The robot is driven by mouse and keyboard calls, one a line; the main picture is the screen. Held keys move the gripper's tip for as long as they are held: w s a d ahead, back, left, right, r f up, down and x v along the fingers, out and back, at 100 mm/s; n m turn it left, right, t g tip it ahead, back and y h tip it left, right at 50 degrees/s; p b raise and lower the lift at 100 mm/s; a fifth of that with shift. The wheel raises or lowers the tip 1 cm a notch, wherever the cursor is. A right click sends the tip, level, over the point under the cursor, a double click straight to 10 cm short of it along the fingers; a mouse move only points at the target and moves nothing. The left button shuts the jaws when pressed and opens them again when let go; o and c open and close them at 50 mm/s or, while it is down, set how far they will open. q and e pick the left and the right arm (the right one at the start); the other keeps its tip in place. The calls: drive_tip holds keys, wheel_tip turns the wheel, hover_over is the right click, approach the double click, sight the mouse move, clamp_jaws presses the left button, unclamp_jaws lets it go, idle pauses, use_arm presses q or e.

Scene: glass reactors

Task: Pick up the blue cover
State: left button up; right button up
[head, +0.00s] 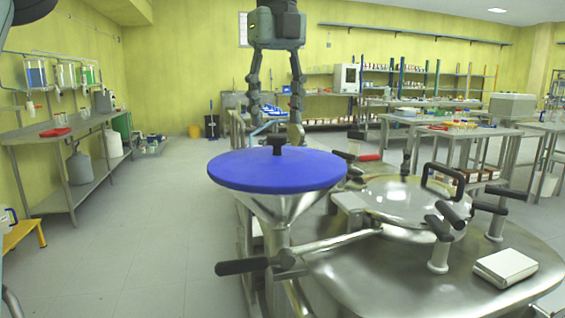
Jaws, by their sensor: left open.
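The blue cover (255,172) is a wide, flat disc with a small black knob (278,143) at its middle. It lies level on top of a metal funnel (281,208), left of the steel reactor lid. My left gripper (276,118) hangs from the top of the head view with its fingers pointing down. It is open and empty, with its fingers spread to either side above the knob. I cannot tell the exact gap between fingertips and cover. My right gripper is not in view.
A black-handled lever (243,267) juts out below the funnel. A shelf bench (60,136) stands at the left wall.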

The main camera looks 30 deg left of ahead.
sight(275, 134)
use_arm(q)
drive_tip(key=f, duration=0.3)
drive_tip(key=s+f, duration=0.1)
drive_tip(key=shift+d+f, duration=0.1)
drive_tip(key=shift+f, duration=0.3)
drive_tip(key=shift+w+f, duration=0.1)
drive_tip(key=shift+f, duration=0.35)
clamp_jaws()
